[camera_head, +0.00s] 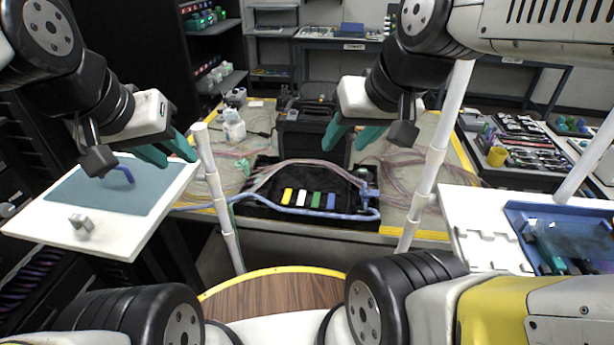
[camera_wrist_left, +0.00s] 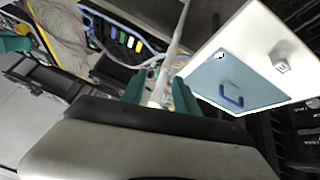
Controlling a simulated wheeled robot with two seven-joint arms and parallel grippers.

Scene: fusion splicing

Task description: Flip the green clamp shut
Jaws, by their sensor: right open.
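The green clamp (camera_head: 316,199) is a small green block in a row with yellow, white and blue ones in the black tray (camera_head: 262,210). It also shows, small, in the left wrist view (camera_wrist_left: 131,43). Whether its flap is up or down is too small to tell. My left gripper (camera_head: 180,160) is open and empty, left of the tray beside the white panel. Its teal fingers stand apart in the left wrist view (camera_wrist_left: 160,100). My right gripper (camera_head: 343,148) is open and empty, above and behind the tray's right part, away from the clamp.
Blue and pink cables (camera_head: 290,165) loop around the clamps. A white panel (camera_head: 140,235) with a blue-grey mat and a blue handle (camera_head: 125,174) lies at left. A white table with a blue tray (camera_head: 520,215) stands at right. White posts (camera_head: 432,165) rise on both sides.

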